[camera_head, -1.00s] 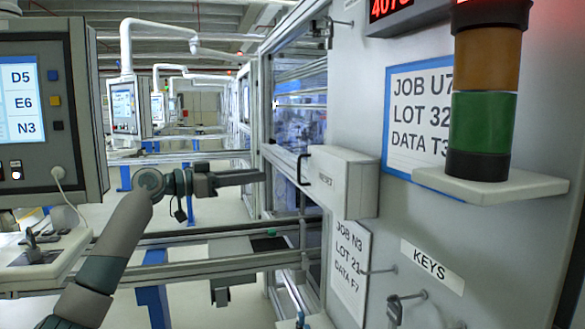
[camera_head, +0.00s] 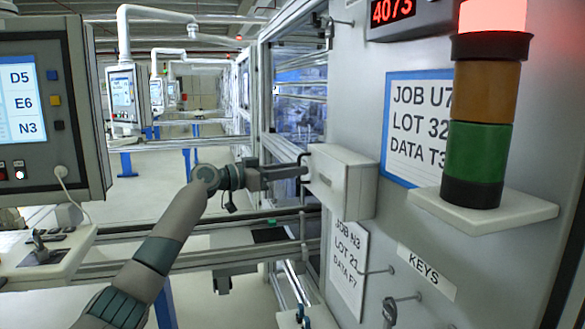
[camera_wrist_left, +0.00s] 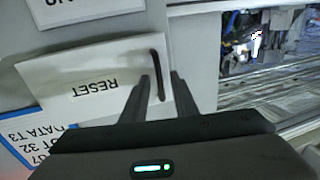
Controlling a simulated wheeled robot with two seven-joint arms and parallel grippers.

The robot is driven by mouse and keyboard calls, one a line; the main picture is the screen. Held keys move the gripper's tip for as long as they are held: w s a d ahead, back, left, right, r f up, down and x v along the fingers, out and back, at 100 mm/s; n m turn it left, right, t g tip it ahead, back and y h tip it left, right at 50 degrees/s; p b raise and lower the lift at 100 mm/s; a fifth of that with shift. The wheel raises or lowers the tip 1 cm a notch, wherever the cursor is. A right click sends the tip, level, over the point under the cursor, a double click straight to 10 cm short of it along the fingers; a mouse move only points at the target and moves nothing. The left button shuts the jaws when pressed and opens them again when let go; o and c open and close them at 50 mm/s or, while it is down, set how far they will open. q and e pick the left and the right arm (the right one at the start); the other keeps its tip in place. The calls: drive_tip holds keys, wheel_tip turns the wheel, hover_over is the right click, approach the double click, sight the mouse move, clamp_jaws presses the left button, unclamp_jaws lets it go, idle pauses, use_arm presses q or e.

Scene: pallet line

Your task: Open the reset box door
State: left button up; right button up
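The reset box (camera_head: 345,185) is a white box on the grey cabinet wall, and its door looks shut. In the left wrist view its door (camera_wrist_left: 90,75) shows upside down, marked RESET, with a dark bar handle (camera_wrist_left: 157,72) along one edge. My left gripper (camera_head: 301,172) is at the handle side of the box. In the left wrist view its two fingers (camera_wrist_left: 161,82) are apart, with the handle showing between their tips. I cannot tell whether they touch it. My right gripper is in neither view.
A signal tower (camera_head: 480,125) stands on a white shelf (camera_head: 485,211) to the right. Keys hang on hooks under the KEYS label (camera_head: 426,272). A panel with a screen (camera_head: 50,110) is at the left. Metal rails (camera_head: 215,240) run below my left arm.

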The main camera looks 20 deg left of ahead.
use_arm(q)
clamp_jaws()
idle(1.4)
